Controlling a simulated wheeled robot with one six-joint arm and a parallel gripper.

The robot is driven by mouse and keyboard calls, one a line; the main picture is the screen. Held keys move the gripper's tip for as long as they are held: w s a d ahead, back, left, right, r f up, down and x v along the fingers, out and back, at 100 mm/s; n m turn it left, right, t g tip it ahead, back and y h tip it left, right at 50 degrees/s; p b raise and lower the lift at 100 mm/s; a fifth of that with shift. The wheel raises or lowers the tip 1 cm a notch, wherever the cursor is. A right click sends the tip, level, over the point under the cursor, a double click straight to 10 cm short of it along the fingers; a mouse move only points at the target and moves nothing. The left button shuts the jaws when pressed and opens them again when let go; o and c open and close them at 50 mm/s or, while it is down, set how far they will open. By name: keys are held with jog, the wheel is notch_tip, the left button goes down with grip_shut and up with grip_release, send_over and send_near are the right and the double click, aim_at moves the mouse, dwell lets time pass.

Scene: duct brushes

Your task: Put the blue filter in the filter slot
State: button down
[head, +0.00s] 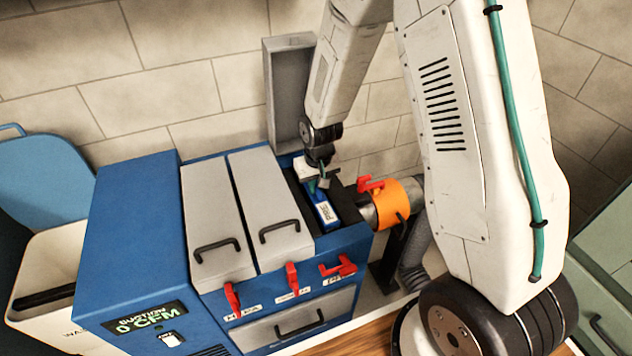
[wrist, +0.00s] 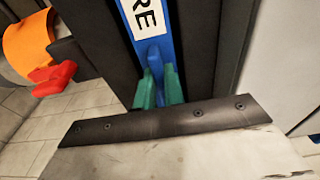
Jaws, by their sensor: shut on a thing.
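The blue filter (head: 325,212) has a white label and sits in the open filter slot (head: 299,200) at the right end of the blue machine. My gripper (head: 318,182) is at the filter's back end, shut on it. In the wrist view the green fingertips (wrist: 159,88) close on a blue tab of the blue filter (wrist: 143,22). Dark slot walls (wrist: 195,45) run along both sides of it. The slot's grey lid (head: 290,95) stands raised behind. How deep the filter sits is hard to tell.
Two grey lids (head: 268,205) to the left are shut, with black handles. Red latches (head: 292,278) line the machine's front. An orange collar (head: 392,203) with a red lever (head: 369,184) is on the duct to the right. A white bin (head: 50,265) stands at the left.

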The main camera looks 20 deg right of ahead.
jog(key=c, duration=1.4)
grip_release()
jog(key=r, duration=0.5)
jog(key=s+r, duration=0.1)
jog(key=r, duration=0.1)
jog(key=shift+r, duration=2.85)
